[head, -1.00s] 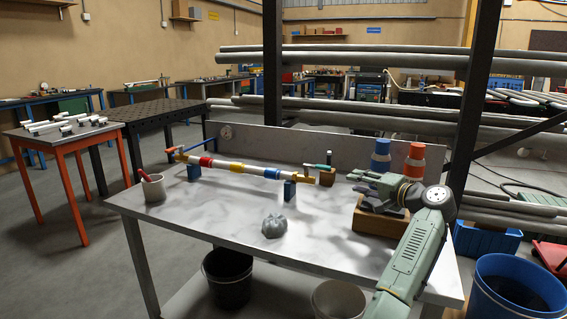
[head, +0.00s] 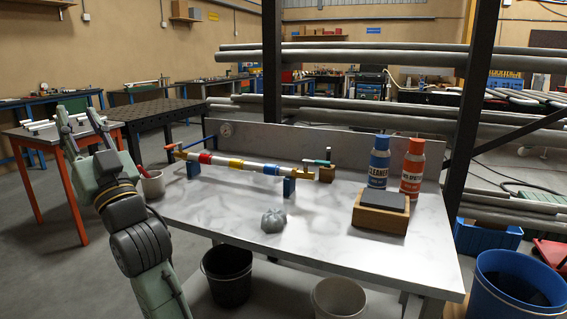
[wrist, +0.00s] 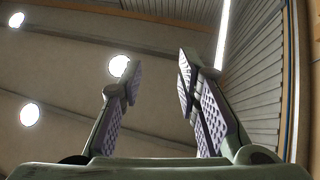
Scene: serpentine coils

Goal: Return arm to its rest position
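My gripper (head: 80,124) is raised at the left of the head view, up in the air in front of the orange-legged table, with its fingers pointing up. The fingers are spread apart with nothing between them. In the wrist view my gripper (wrist: 160,78) is also open and empty, against the ceiling and its round lamps. My arm rises from the bottom left of the head view, beside the left end of the steel workbench (head: 330,235). The gripper appears apart from everything on the bench.
The bench holds a pipe with coloured bands (head: 236,164), a grey lump (head: 273,221), a mug (head: 152,184), a wooden block with a dark pad (head: 381,212), a blue cleaner bottle (head: 379,162) and an orange bottle (head: 412,168). A blue bucket (head: 515,285) stands at lower right.

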